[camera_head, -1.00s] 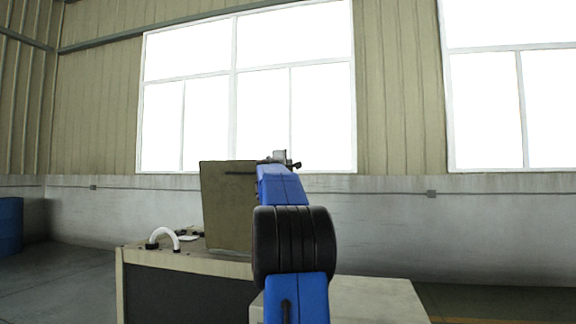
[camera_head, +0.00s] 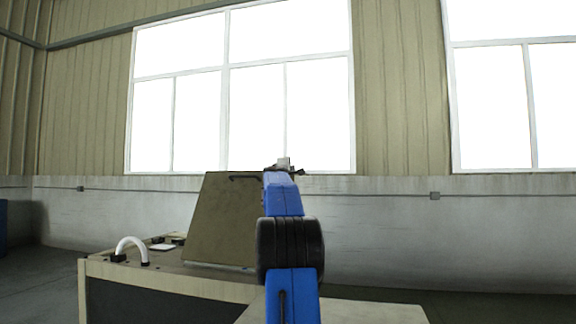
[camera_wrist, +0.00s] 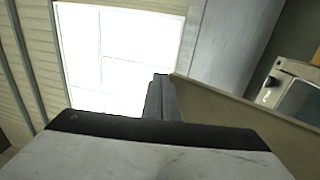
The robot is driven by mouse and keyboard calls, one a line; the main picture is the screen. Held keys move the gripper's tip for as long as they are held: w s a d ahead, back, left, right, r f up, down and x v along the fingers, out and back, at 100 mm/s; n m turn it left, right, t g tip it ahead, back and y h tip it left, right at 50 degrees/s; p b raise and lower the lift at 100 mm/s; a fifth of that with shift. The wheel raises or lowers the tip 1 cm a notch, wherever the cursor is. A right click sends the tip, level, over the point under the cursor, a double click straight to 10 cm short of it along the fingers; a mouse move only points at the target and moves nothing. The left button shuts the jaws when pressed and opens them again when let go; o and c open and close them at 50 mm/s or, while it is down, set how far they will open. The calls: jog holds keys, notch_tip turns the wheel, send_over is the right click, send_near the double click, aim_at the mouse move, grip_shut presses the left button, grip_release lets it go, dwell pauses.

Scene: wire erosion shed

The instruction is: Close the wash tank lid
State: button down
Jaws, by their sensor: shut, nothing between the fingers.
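The wash tank lid (camera_head: 215,225) is a flat olive-brown panel. It stands raised and leaning above the pale cabinet of the wash tank (camera_head: 180,279), with a dark bar handle near its top edge. My gripper (camera_head: 284,164) is shut and empty at the lid's upper right corner, and the arm hides the lid's right side. In the wrist view the closed fingers (camera_wrist: 161,92) point up beside the edge of the lid (camera_wrist: 245,116). I cannot tell whether they touch it.
A white curved hose (camera_head: 131,246) rises from the cabinet's left end, with a small pale item beside it. A pale flat surface (camera_head: 370,313) lies at lower right. A blue drum (camera_head: 3,225) is at the far left. A wall with large windows stands behind.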

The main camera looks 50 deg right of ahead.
jog(key=w+d+f, duration=0.4)
jog(key=d+f, duration=0.2)
jog(key=d, duration=0.4)
jog(key=shift+f, duration=0.25)
jog(key=v, duration=1.7)
jog(key=shift+a+f, duration=0.1)
jog(key=shift+a, duration=0.15)
